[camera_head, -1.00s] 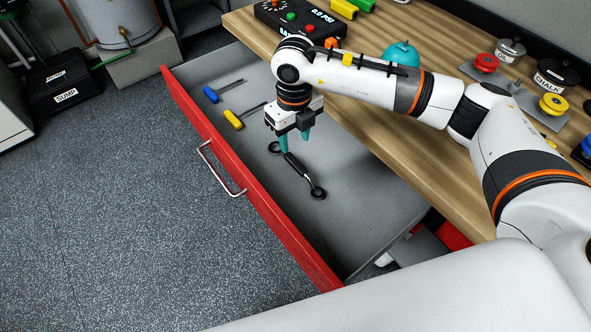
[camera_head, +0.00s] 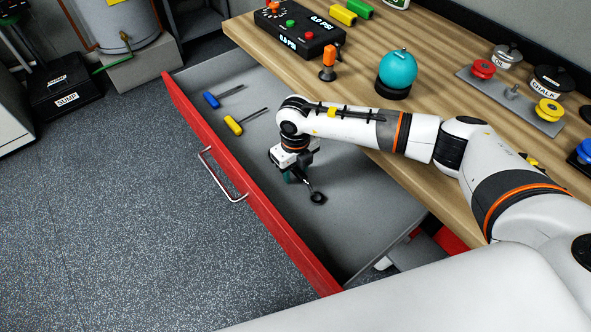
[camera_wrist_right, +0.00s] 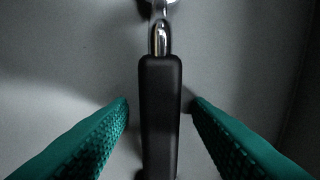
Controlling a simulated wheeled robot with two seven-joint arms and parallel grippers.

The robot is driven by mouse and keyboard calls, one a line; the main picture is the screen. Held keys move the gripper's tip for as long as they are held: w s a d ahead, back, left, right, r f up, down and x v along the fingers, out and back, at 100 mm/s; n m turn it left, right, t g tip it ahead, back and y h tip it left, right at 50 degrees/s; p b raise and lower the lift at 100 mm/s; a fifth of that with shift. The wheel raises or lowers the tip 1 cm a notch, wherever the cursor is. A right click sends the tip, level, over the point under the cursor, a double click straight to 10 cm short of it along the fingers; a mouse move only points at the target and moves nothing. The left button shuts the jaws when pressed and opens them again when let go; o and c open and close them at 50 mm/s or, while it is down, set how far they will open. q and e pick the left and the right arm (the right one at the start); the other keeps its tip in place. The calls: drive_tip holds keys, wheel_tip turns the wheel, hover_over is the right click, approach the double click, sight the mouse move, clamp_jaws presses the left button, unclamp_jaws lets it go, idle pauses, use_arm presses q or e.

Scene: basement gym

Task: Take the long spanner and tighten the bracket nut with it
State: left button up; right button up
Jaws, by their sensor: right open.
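A spanner with a black handle and ring ends lies on the grey floor of the open red drawer (camera_head: 222,187). In the head view its near end (camera_head: 318,197) shows, and the rest is hidden under my right gripper (camera_head: 293,178). In the right wrist view the spanner's black handle (camera_wrist_right: 160,115) runs between the two teal fingers of the right gripper (camera_wrist_right: 158,120). The fingers are open, one on each side, with a gap to the handle. My left gripper is not in view. The bracket nut cannot be made out.
Blue (camera_head: 212,99) and yellow (camera_head: 234,124) screwdrivers lie further back in the drawer. The wooden bench (camera_head: 440,65) beside it holds a teal ball (camera_head: 398,68), a pressure box (camera_head: 300,30) and a plate with coloured knobs (camera_head: 515,88). The drawer's near part is clear.

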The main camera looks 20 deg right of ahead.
drive_tip(key=shift+c, duration=0.2)
clamp_jaws()
wheel_tip(320, 180, up, 10)
drive_tip(key=shift+f, duration=0.1)
wheel_tip(320, 180, up, 6)
drive_tip(key=p, duration=0.3)
hover_over(295, 168)
idle(0.7)
drive_tip(key=shift+d, duration=0.1)
